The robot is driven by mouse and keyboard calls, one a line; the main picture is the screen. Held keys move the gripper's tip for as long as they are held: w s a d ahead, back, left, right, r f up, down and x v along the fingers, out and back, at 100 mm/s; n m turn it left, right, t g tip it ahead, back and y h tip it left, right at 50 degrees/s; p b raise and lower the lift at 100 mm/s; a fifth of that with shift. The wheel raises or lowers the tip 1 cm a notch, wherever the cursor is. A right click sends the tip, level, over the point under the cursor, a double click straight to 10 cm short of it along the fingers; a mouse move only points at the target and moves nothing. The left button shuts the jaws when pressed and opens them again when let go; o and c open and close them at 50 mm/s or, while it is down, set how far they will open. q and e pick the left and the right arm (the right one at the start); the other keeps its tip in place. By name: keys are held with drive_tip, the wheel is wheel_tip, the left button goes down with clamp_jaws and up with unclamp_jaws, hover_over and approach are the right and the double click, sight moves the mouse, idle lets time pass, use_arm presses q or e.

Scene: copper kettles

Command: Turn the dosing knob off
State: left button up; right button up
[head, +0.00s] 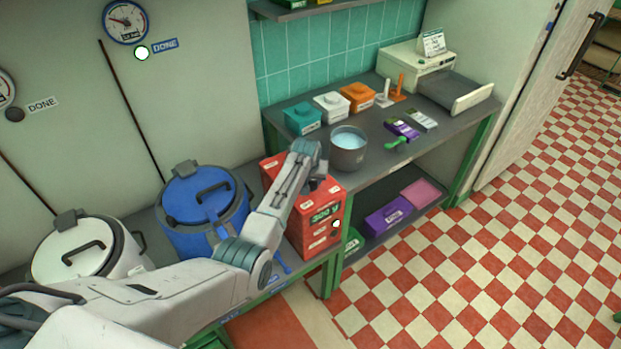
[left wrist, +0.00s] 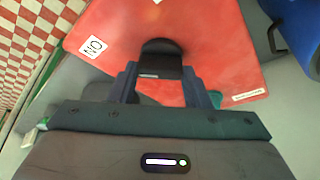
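In the head view my arm hides the knob and most of the gripper (head: 318,172). My right gripper is not in view.
A blue lidded kettle (head: 205,222) and a white one (head: 75,262) stand left of the box. A grey pot of bluish liquid (head: 348,158) stands close to its right. Small teal, white and orange boxes sit behind. The checkered floor at right is clear.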

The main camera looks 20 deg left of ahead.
use_arm(q)
drive_tip(key=c, duration=0.4)
